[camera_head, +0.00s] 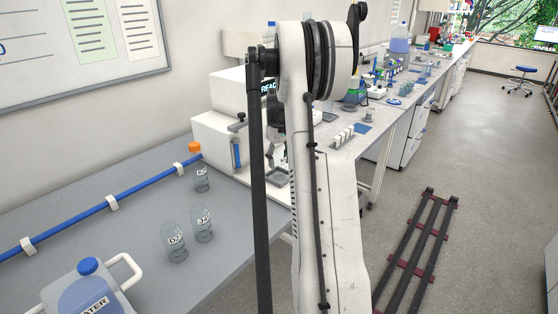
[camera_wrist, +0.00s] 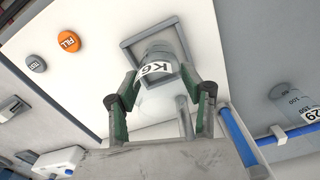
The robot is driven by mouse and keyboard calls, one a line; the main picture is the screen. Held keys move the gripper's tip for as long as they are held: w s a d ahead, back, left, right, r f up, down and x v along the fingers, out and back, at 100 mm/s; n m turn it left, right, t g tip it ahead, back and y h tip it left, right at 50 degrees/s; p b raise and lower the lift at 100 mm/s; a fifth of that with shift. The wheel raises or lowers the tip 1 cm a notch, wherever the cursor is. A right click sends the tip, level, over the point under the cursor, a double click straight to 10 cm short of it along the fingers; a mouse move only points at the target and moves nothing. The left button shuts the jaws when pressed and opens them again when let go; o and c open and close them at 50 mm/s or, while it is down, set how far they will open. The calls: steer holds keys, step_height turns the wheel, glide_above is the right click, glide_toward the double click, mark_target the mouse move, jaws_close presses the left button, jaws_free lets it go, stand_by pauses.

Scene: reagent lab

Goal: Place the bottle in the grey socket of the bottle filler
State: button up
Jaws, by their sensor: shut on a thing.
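In the wrist view a clear glass bottle with a white K6 label (camera_wrist: 158,70) is between the two green-padded fingers of my gripper (camera_wrist: 160,102), which is shut on it. The grey square frame of the socket (camera_wrist: 128,44) on the white bottle filler (camera_wrist: 90,75) shows around and behind the bottle. I cannot tell whether the bottle rests in the socket or hangs just above it.
An orange FILL button (camera_wrist: 69,41) and a grey button (camera_wrist: 36,63) sit beside the socket. Several loose bottles, one here (camera_head: 203,224), stand on the grey bench (camera_head: 120,200) near a water jug (camera_head: 90,295). A blue rail (camera_head: 110,203) runs along the wall side.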

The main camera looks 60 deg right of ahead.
steer(key=shift+f, duration=0.1)
steer(key=o, duration=1.2)
steer(key=shift+c, duration=0.2)
